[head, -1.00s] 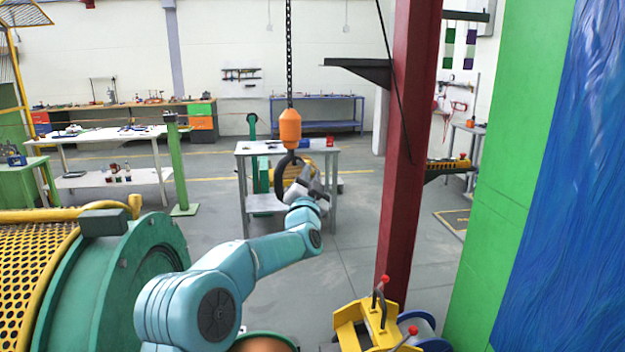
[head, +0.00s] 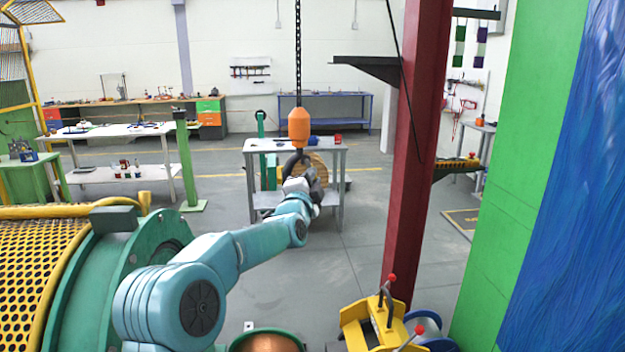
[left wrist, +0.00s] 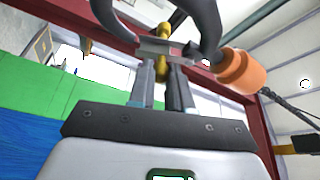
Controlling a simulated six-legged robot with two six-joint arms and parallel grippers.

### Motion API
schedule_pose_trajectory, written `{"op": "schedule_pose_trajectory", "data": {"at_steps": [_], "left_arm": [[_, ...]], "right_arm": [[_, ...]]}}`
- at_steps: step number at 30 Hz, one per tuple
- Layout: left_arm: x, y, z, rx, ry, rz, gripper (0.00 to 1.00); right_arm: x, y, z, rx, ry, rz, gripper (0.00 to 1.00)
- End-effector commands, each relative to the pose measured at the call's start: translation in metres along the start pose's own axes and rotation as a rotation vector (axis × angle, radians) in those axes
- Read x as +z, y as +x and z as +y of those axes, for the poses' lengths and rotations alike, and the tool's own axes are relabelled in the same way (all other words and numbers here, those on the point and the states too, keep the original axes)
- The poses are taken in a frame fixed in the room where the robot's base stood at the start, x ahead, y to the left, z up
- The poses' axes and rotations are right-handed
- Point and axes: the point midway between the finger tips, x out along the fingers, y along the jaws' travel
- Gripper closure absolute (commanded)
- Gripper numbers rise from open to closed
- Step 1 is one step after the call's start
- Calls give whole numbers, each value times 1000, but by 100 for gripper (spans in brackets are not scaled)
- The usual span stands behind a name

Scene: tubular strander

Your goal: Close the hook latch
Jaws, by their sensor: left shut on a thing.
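The dark hook (head: 292,160) hangs under an orange block (head: 299,127) on a chain. In the left wrist view the hook (left wrist: 208,25) curves across the top, with the orange block (left wrist: 240,72) to its right. My left gripper (head: 312,178) is at the hook's open side and covers its lower part in the head view. In the left wrist view my left gripper (left wrist: 161,72) is shut on the hook latch, a grey piece (left wrist: 158,46) beside a brass-coloured part. The fingers partly hide the latch, and its exact angle cannot be told. My right gripper is not in view.
A red column (head: 410,170) stands right of the hook. A green drum machine with yellow mesh (head: 40,260) is at lower left. A yellow bracket with red-knobbed levers (head: 375,325) is at lower right. A grey table (head: 262,150) stands behind the hook.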

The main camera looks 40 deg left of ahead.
Motion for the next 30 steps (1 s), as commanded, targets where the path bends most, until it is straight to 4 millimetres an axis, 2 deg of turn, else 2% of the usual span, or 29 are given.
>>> {"op": "schedule_pose_trajectory", "data": {"at_steps": [11,12,14,15,25,30], "left_arm": [[1,0,-1,0,6,-1,100],[1,0,-1,0,6,-1,78],[1,0,-1,0,6,-1,59],[1,0,-1,0,6,-1,56],[1,-4,0,-1,5,0,56],[2,-30,3,0,5,1,56]], "right_arm": [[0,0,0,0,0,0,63],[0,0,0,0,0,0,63],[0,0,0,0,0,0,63],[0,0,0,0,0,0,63],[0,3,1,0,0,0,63],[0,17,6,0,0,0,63]]}}
